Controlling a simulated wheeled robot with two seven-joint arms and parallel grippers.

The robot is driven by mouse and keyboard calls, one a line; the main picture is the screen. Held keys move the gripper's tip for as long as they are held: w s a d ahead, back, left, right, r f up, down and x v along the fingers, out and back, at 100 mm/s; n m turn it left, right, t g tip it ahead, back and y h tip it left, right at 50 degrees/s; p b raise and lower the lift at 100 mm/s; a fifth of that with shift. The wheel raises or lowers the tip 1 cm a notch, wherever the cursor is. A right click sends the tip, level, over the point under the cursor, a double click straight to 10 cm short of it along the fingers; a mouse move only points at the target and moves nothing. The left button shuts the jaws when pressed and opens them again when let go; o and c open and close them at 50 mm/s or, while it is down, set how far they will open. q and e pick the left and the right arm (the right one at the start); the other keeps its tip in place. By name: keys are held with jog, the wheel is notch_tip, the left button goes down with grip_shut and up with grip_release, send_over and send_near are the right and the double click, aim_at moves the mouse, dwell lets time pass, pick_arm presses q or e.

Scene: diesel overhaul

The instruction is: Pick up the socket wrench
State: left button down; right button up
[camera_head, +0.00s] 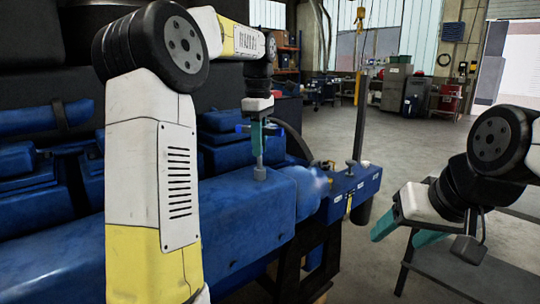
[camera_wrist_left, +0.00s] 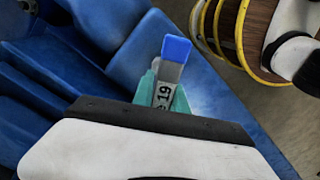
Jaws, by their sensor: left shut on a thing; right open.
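The socket wrench (camera_wrist_left: 173,62) has a blue-tipped grey handle marked "19" and sits between the green fingers of my left gripper (camera_wrist_left: 164,92). In the head view my left gripper (camera_head: 258,136) points down, shut on the wrench. The wrench's blue handle end (camera_head: 242,128) sticks out to the left, and its shaft with a grey socket (camera_head: 260,173) hangs below. The socket is at the top of the blue engine block (camera_head: 245,205); I cannot tell whether it touches. My right gripper (camera_head: 407,228) is open and empty, at the right, away from the engine.
The long blue engine fills the left and middle on a dark stand (camera_head: 310,262). A blue box with fittings (camera_head: 352,190) adjoins its right end. A grey table (camera_head: 465,262) stands under my right arm. Carts and cabinets (camera_head: 400,88) are far back, with open floor before them.

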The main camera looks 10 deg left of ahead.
pick_arm(q)
jog(key=shift+r, duration=0.85)
notch_tip(320, 180, up, 2)
jog(key=s+a, duration=0.3)
jog(key=s, duration=0.4)
jog(key=s+a+r, duration=0.1)
jog(key=s+a, duration=0.1)
jog(key=s, duration=0.6)
jog(key=shift+a+r, duration=0.15)
jog(key=shift+a, duration=0.25)
jog(key=c, duration=2)
grip_release()
grip_shut()
